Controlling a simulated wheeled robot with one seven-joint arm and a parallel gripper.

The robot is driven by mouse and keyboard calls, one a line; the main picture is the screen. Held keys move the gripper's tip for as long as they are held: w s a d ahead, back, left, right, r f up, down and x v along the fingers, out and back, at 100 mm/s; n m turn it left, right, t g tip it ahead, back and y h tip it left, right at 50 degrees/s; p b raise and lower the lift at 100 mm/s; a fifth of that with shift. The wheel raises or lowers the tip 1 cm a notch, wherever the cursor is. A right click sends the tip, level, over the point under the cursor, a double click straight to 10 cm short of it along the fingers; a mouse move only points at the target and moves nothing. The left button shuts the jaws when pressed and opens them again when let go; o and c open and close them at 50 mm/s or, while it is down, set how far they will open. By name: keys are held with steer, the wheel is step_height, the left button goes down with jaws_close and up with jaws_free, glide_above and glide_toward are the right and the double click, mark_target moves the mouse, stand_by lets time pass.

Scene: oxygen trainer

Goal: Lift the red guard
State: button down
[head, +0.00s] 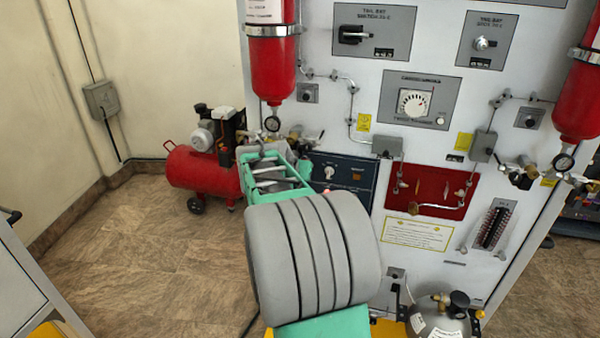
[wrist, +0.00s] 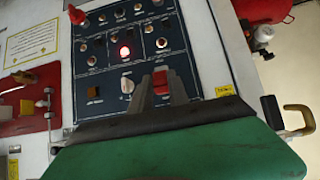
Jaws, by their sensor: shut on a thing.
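The red guard (wrist: 161,80) is a small red cover low on a dark blue control panel (wrist: 90,65) in the wrist view. My gripper (wrist: 161,93) is at the panel, with its two grey fingers on either side of the guard and shut on it. The fingers hide part of the guard, and I cannot tell how far it is tilted. In the head view the dark blue panel (head: 345,178) shows beside my arm. My arm hides the guard and the fingertips there.
Red cylinders (head: 272,65) hang on the board. A red compressor (head: 195,167) stands on the floor at left. The floor in front of it is clear.

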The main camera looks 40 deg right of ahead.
steer(key=c, duration=1.3)
jaws_free()
steer(key=b+v, duration=0.2)
steer(key=v, duration=0.5)
steer(key=shift+s+a+r, duration=0.1)
steer(key=shift+a+r, duration=0.15)
